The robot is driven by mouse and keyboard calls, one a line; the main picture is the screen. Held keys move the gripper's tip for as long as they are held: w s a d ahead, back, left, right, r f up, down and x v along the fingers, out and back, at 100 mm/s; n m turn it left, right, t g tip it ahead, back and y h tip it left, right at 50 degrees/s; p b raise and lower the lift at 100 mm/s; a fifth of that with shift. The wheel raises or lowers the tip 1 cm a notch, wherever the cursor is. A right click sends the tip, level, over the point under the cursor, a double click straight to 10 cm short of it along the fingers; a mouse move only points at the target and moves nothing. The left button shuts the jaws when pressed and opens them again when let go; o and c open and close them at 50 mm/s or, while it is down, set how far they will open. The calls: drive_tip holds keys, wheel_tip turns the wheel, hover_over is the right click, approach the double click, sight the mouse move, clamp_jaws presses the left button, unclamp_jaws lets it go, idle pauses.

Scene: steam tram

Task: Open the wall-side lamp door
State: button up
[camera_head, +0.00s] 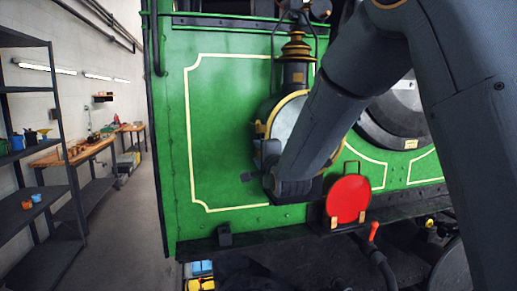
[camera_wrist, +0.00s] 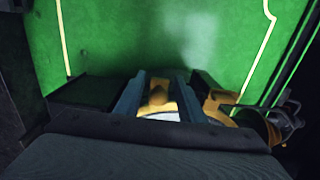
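The lamp (camera_head: 297,72) stands on the front of the green tram in the head view, with a dark and brass chimney and a brass-rimmed round body. My arm crosses in front of its lower part. The lamp door's edge and position are not clear.
The green tram panel (camera_head: 225,130) is close behind the lamp. A red disc (camera_head: 348,198) stands right of my wrist on the dark ledge. At left are a dark shelf (camera_head: 40,205) and a wooden workbench (camera_head: 75,152), with clear floor (camera_head: 128,235) between them and the tram.

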drive_tip(key=shift+w+a, duration=0.1)
drive_tip(key=shift+w, duration=0.4)
clamp_jaws()
drive_tip(key=shift+s, duration=0.1)
